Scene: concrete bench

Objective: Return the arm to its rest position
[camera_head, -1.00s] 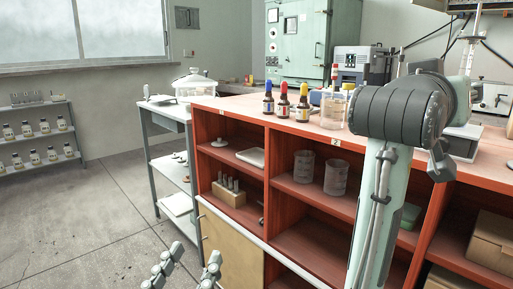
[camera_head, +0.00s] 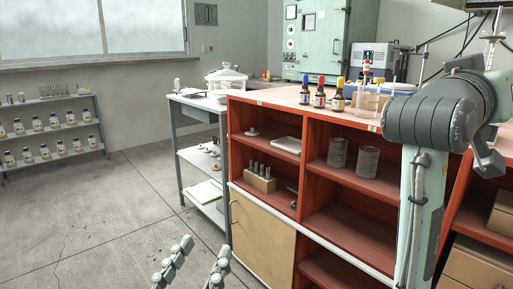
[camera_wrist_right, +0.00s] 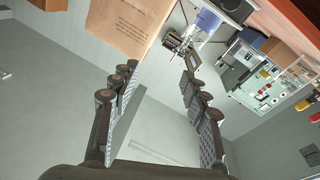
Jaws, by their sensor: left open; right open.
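My left gripper (camera_head: 197,262) shows at the bottom of the head view. Its two fingers stand apart with nothing between them, over the floor in front of the red bench. A grey arm of mine with a dark joint rises at the right of the head view, in front of the bench; its gripper is not in that view. My right gripper (camera_wrist_right: 158,90) fills the middle of the right wrist view. Its fingers are spread and nothing is between them.
The red shelf bench (camera_head: 388,219) stands close on the right, with dropper bottles (camera_head: 319,93) on top and beakers (camera_head: 366,160) inside. A grey side table (camera_head: 193,103) is beyond it. A bottle rack (camera_head: 47,131) stands at the left. The floor (camera_head: 110,220) is clear.

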